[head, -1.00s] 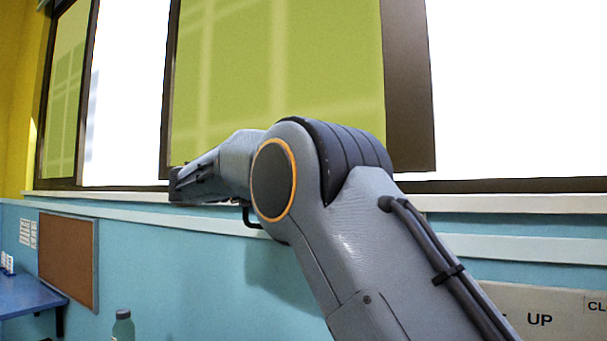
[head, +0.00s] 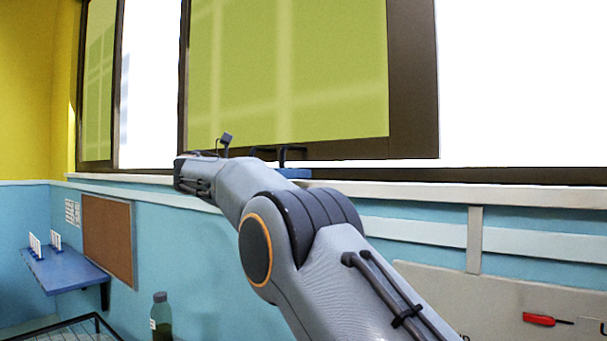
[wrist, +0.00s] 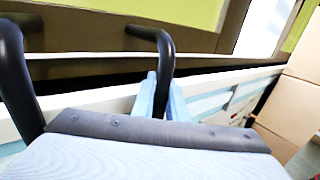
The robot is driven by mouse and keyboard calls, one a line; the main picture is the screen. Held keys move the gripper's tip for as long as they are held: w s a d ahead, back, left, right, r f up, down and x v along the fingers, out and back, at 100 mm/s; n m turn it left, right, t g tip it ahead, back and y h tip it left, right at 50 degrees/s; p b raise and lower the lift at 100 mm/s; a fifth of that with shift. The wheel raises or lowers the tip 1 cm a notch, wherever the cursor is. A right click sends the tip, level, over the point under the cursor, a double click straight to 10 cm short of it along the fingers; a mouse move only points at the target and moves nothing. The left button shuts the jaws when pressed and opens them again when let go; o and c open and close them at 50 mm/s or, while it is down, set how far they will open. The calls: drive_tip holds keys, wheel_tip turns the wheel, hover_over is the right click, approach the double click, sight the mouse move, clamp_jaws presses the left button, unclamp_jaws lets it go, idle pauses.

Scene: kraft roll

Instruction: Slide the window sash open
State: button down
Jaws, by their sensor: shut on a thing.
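The window sash (head: 412,80) is a dark brown frame around a yellow-green pane, with bright white openings on both sides. A black curved handle bar (wrist: 150,34) shows in front of the brown frame in the wrist view. My gripper (wrist: 164,88) has light blue fingers, one on each side of this bar, shut on it. In the head view only a blue piece of my gripper (head: 293,173) shows behind my forearm, at the sash's lower edge. A second black bar at the left of the wrist view is cut off; I cannot tell what it belongs to.
A white sill (head: 450,192) runs below the window along the blue wall. At the left are a cork board (head: 107,238), a blue shelf (head: 68,272) and a bottle (head: 160,318). A red-handled tool (head: 538,319) is on a pale panel at the lower right.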

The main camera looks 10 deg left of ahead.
drive_tip(key=shift+a+r, duration=0.15)
drive_tip(key=c, duration=1.8)
unclamp_jaws()
drive_tip(key=shift+a, duration=0.3)
drive_tip(key=shift+o, duration=0.2)
drive_tip(key=shift+d, duration=0.25)
drive_tip(key=shift+d, duration=0.1)
